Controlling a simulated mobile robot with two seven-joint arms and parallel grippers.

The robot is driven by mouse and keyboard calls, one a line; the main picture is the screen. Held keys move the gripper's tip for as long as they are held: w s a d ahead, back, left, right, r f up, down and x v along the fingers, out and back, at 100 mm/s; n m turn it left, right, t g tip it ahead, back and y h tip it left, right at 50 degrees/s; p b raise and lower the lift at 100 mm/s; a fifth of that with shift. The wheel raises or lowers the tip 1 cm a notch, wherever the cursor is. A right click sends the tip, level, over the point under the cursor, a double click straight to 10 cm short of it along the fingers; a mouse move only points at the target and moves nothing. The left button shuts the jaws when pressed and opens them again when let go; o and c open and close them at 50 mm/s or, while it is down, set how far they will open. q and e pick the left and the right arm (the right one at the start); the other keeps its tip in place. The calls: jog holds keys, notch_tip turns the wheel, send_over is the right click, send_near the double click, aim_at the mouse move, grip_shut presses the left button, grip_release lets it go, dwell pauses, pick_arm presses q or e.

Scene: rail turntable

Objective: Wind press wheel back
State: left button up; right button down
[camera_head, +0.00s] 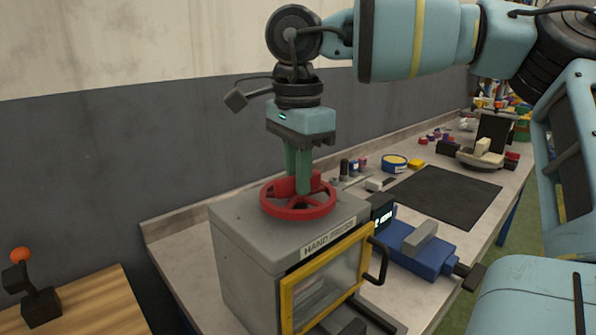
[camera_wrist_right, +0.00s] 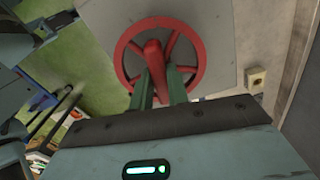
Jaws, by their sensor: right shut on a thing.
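The red press wheel (camera_head: 300,212) lies flat on top of the grey box labelled as a hand press (camera_head: 245,240). My right gripper (camera_head: 297,188) points straight down over the wheel, its green fingers shut on a red upright part of it. In the right wrist view the red wheel (camera_wrist_right: 202,62) shows with its spokes, and the red upright part (camera_wrist_right: 153,58) sits between the fingers of my right gripper (camera_wrist_right: 158,92). The fingers partly hide the wheel's middle. My left gripper is not in view.
The press has a yellow-framed clear door (camera_head: 287,308) with a dark handle (camera_head: 380,262). A blue vise (camera_head: 425,250) stands to its right. A black mat (camera_head: 445,196) lies bare on the bench. A lever with an orange knob (camera_head: 21,255) stands on a wooden top at left.

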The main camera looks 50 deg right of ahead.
jog(key=shift+n, duration=0.6)
jog(key=c, duration=1.4)
grip_release()
jog(key=shift+o, duration=0.2)
jog(key=shift+r, duration=0.1)
notch_tip(320, 180, up, 8)
jog(key=shift+f, duration=0.15)
